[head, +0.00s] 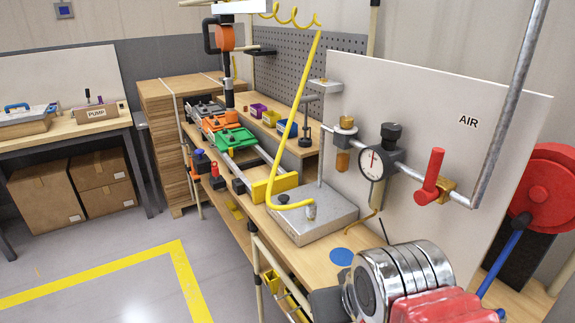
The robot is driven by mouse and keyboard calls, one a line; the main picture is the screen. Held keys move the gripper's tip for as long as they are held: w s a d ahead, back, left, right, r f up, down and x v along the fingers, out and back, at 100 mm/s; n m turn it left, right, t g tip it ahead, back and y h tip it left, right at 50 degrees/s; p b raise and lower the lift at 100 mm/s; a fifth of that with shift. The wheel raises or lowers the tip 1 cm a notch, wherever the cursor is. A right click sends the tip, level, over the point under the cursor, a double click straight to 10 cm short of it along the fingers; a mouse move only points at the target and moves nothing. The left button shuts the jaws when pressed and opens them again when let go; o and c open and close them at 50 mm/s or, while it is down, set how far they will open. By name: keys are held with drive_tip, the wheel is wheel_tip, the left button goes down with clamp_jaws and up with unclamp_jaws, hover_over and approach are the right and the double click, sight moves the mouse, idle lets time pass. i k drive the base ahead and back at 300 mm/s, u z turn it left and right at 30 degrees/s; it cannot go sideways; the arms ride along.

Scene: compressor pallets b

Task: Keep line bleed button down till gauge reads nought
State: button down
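The gauge (375,161) is a small round white dial on the air line in front of the white board (490,95). Its needle stands near upright, but its scale is too small to read. A black knob (391,132) sits above the gauge, and a brass-topped unit with an amber bowl (343,160) is to its left. A red lever valve (431,176) is on the pipe to the right. I cannot tell which part is the line bleed button. Part of my arm, silver and red, shows at the lower right; my gripper's fingers do not show.
A grey metal block (318,222) stands on the bench, with a yellow coiled hose (300,85) ending at it. A blue disc (341,257) lies on the bench nearer me. A red reel (541,190) is at the right. Open floor (95,255) lies to the left.

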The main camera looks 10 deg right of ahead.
sight(283, 199)
drive_tip(key=u, duration=1.55)
drive_tip(key=i, duration=1)
drive_tip(key=z, duration=0.75)
